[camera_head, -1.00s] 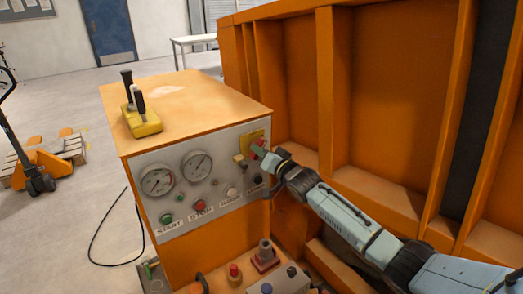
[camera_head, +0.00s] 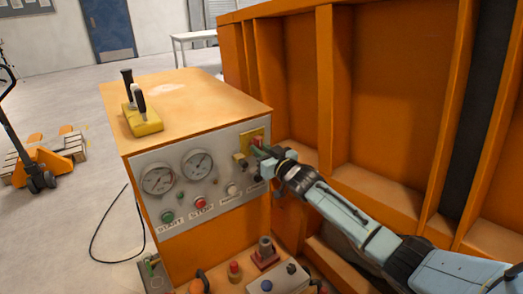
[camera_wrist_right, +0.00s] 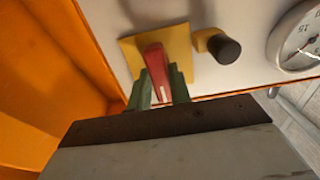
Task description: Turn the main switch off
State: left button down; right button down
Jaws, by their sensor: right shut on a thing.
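The main switch has a red handle (camera_head: 257,141) on a yellow plate (camera_head: 247,134) at the upper right of the grey control panel (camera_head: 217,165). In the right wrist view the red handle (camera_wrist_right: 155,63) stands out from the yellow plate (camera_wrist_right: 179,42). My right gripper (camera_head: 263,152) reaches the switch from the right. In the wrist view its green fingers (camera_wrist_right: 160,88) stand on either side of the red handle and are shut on it. My left gripper is not in view.
A knob with a dark tip (camera_wrist_right: 222,46) sits close beside the plate. Gauges (camera_head: 158,179), a green start button (camera_head: 167,217) and a red stop button (camera_head: 200,203) share the panel. An orange ribbed wall (camera_head: 390,110) stands close on the right. A yellow joystick box (camera_head: 143,121) stands on top.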

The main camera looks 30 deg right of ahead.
dwell(0.4)
jog(key=c, duration=1.3)
grip_release()
jog(key=s, duration=0.4)
jog(key=s+d, duration=0.1)
jog(key=s, duration=0.4)
jog(key=s+d, duration=0.1)
jog(key=s, duration=0.3)
jog(key=shift+s+b, duration=0.15)
jog(key=shift+b, duration=0.25)
